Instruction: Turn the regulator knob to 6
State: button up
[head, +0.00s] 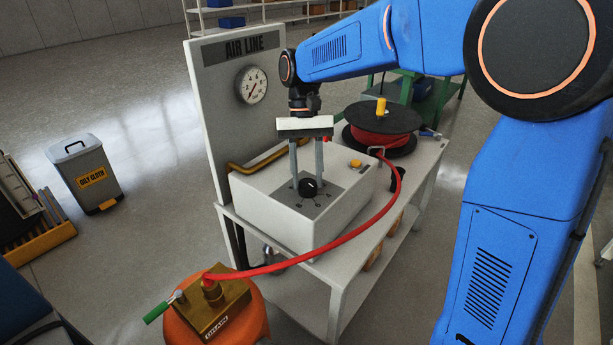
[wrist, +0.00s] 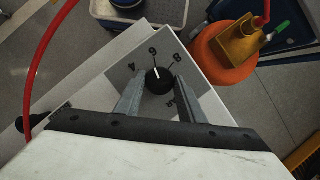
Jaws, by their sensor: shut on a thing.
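The black regulator knob (head: 308,187) sits on the grey dial plate on top of a white box (head: 262,201). My gripper (head: 307,180) points down, with one finger on each side of the knob. In the wrist view, the fingers (wrist: 157,92) are shut on the knob (wrist: 161,82). Its white pointer line aims up and slightly left, about at the 6 mark (wrist: 153,51). The 4 mark (wrist: 131,66) is to the left and the 8 mark (wrist: 176,58) to the right. A round gauge (head: 251,85) is on the AIR LINE panel (head: 215,80); its reading is too small to tell.
A red hose (head: 340,238) curves from the black reel (head: 382,128) past the box to a brass block (head: 213,306) on an orange tank. A yellow pipe (head: 255,163) runs behind the box. An oily cloth bin (head: 83,170) stands on the floor at left.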

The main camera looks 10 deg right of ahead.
jog(key=shift+m+y, duration=0.3)
jog(key=shift+m, duration=0.6)
jog(key=shift+d, duration=0.1)
jog(key=o, duration=1)
jog(key=shift+o, duration=0.2)
jog(key=v, duration=1.7)
jog(key=shift+r, duration=0.2)
jog(key=shift+d, duration=0.1)
